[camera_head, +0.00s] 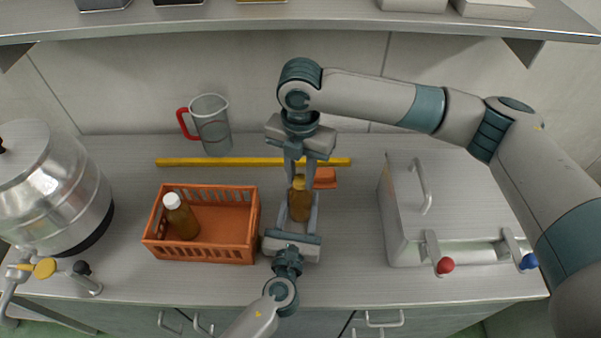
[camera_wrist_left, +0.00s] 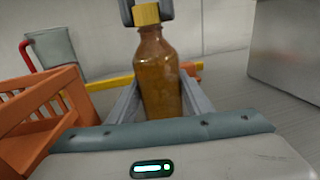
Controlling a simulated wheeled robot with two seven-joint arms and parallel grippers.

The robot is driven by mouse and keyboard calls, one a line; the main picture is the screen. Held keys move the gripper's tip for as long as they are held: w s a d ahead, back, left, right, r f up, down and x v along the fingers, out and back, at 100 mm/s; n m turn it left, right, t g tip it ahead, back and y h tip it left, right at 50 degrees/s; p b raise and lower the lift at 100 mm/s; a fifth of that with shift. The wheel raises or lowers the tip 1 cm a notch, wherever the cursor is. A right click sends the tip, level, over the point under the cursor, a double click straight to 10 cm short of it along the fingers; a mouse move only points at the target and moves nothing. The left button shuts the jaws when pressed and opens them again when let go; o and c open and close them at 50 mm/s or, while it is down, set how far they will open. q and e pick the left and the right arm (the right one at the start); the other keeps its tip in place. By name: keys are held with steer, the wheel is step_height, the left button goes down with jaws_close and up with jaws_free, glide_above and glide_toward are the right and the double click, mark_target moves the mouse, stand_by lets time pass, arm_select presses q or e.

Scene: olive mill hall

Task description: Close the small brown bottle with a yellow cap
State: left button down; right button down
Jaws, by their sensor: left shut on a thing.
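The small brown bottle (camera_head: 299,208) stands upright on the counter, right of the orange crate; it fills the middle of the left wrist view (camera_wrist_left: 160,75). My left gripper (camera_head: 299,202) is shut on its body from the front, one finger on each side. The yellow cap (camera_wrist_left: 146,14) sits at the top of the bottle's neck; in the head view the cap (camera_head: 298,183) is partly hidden. My right gripper (camera_head: 298,178) points down from above, with its fingertips on both sides of the cap, apparently touching it. Whether the cap is screwed tight cannot be told.
An orange crate (camera_head: 248,247) holds a brown bottle with a white cap (camera_head: 181,217). Behind lie a yellow bar (camera_head: 225,162), an orange block (camera_head: 326,178) and a red-handled jug (camera_head: 211,127). A steel drum (camera_head: 60,195) stands left, a grey lidded box (camera_head: 455,190) right. A shelf (camera_head: 300,22) hangs above.

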steer(key=m, duration=1.6)
steer(key=shift+f, duration=0.1)
steer(key=m, duration=0.6)
steer(key=c, duration=1.4)
jaws_free()
steer(key=shift+o, duration=0.2)
step_height(320, 180, up, 12)
